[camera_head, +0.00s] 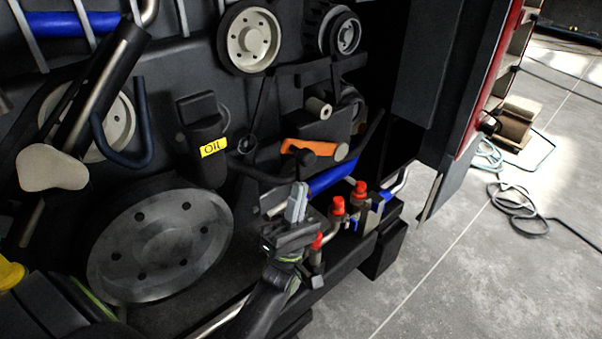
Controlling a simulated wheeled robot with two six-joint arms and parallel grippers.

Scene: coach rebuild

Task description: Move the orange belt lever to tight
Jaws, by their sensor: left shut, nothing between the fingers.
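The orange belt lever (308,147) lies nearly level in the picture, in the middle of the dark engine bay. A pale round end shows at its right, and a dark part crosses just below it. I see no mark for tight, so I cannot tell its setting. My left gripper (297,202) points up with its grey fingers together and empty. It appears just below the lever in the picture, apart from it; the depth between them is unclear. My right gripper is not in view.
Red-capped valves (338,206) and a blue pipe (332,176) stand close right of my left gripper. A large dark pulley (160,240) is at left, below the yellow OIL label (213,147). An open door panel (475,110) is at right. Cables (515,200) lie on the floor.

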